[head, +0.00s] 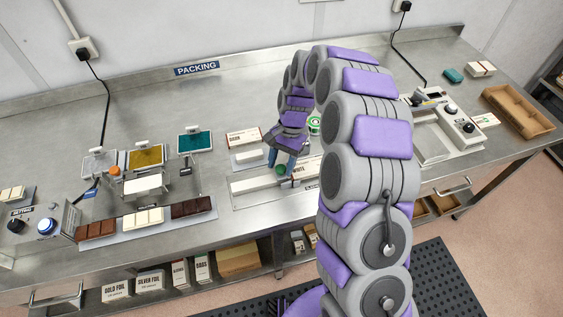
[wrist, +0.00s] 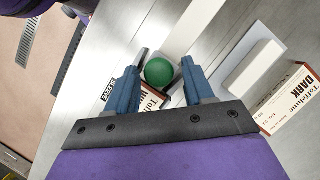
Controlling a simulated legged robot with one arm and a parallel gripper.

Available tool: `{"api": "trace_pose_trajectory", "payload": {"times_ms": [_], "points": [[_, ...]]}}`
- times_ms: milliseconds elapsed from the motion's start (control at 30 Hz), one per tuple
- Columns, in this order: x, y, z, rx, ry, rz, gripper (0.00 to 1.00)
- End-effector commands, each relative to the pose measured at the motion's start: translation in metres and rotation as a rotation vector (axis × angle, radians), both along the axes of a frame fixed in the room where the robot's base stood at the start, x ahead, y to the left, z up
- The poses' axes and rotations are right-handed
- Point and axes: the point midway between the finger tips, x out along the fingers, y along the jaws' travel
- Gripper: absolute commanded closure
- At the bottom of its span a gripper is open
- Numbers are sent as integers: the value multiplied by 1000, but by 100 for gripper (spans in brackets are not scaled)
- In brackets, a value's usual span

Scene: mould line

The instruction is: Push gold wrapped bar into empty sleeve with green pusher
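The green pusher's round knob (wrist: 159,71) sits between my gripper's two blue fingers in the wrist view; it also shows in the head view (head: 281,170). My gripper (wrist: 163,72) is open, with a narrow gap beside the knob on each side. I cannot tell whether the fingers reach down around it. A sleeve marked WHITE (head: 306,168) lies just right of the knob in the head view. A sleeve marked DARK (head: 243,137) lies behind; it also shows in the wrist view (wrist: 292,100). I cannot make out the gold wrapped bar or the sleeve's opening.
A white block (wrist: 254,66) lies beside the DARK sleeve. Foil stands with gold (head: 146,157) and teal (head: 194,141) sheets are on the left. Chocolate bars lie on a tray (head: 118,236) in front. A sealing machine (head: 440,125) and brown tray (head: 519,110) are at right.

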Motion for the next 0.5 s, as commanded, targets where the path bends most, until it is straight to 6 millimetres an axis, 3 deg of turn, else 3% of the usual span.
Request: {"api": "trace_pose_trajectory", "payload": {"times_ms": [67,500], "points": [[0,0,0,0,0,0,55],[0,0,0,0,-1,0,98]]}}
